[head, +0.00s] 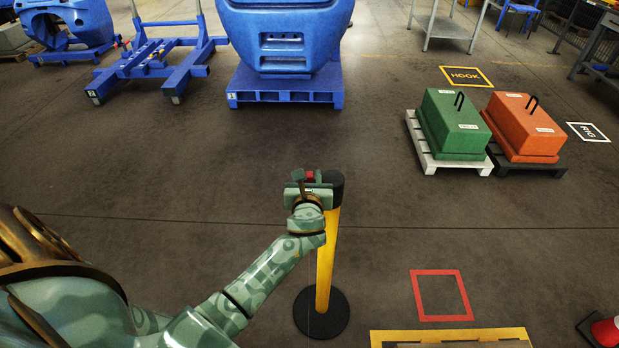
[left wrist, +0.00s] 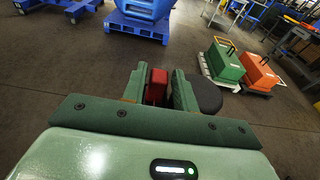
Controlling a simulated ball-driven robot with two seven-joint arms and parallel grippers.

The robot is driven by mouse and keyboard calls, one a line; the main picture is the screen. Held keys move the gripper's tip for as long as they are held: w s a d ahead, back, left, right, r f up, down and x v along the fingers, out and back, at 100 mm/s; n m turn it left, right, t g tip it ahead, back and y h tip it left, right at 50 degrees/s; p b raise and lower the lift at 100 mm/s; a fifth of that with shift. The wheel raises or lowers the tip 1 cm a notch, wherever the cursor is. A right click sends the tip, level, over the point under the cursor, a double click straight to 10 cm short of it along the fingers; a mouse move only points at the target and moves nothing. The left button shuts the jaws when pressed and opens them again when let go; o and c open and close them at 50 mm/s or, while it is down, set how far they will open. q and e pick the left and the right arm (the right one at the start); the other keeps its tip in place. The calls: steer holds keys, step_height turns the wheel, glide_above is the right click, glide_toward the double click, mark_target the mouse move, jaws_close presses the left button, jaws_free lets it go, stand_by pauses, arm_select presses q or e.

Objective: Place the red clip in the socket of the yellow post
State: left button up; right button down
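The yellow post (head: 324,265) stands upright on a round black base (head: 321,318), with a black top (head: 337,190). My left gripper (head: 309,179) is at the height of the post's top, just to its left in the head view. Its fingers are closed around the red clip (head: 310,175). In the left wrist view the red clip (left wrist: 156,86) shows between the two green fingers, with the post's black top (left wrist: 207,95) right beside the right finger. The socket's opening cannot be made out, and I cannot tell whether clip and post touch. My right gripper is not in view.
A green counterweight (head: 452,123) and an orange one (head: 523,127) sit on pallets at right. Blue fixtures (head: 284,40) stand at the back. A red floor square (head: 440,318), a yellow-edged frame (head: 377,338) and a red cone (head: 606,331) lie front right. Floor around the post is clear.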

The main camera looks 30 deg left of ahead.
arm_select(q)
steer(key=p+v, duration=0.2)
steer(key=v, duration=1)
steer(key=s+d+f+n+g+h, duration=0.1)
steer(key=s+f+n+g+h, duration=0.15)
steer(key=s+f, duration=0.45)
steer(key=s+d+f+n+g+h, duration=0.2)
steer(key=s+f+n, duration=0.15)
steer(key=f, duration=0.85)
steer(key=s+d+f+n+g+h, duration=0.15)
steer(key=s+f+n, duration=0.25)
steer(key=f, duration=0.5)
steer(key=s+a+f+n+g, duration=0.1)
steer(key=s+f+n, duration=0.3)
steer(key=s, duration=0.5)
steer(key=s+f+n+g+h, duration=0.1)
steer(key=s+f+n+g, duration=0.2)
steer(key=s+n, duration=0.3)
steer(key=s+a+f+n+g+h, duration=0.1)
steer(key=s+f+n, duration=0.5)
steer(key=s, duration=0.7)
steer(key=shift+s+a+g, duration=0.2)
steer(key=shift+a+g, duration=0.1)
steer(key=shift+g, duration=0.5)
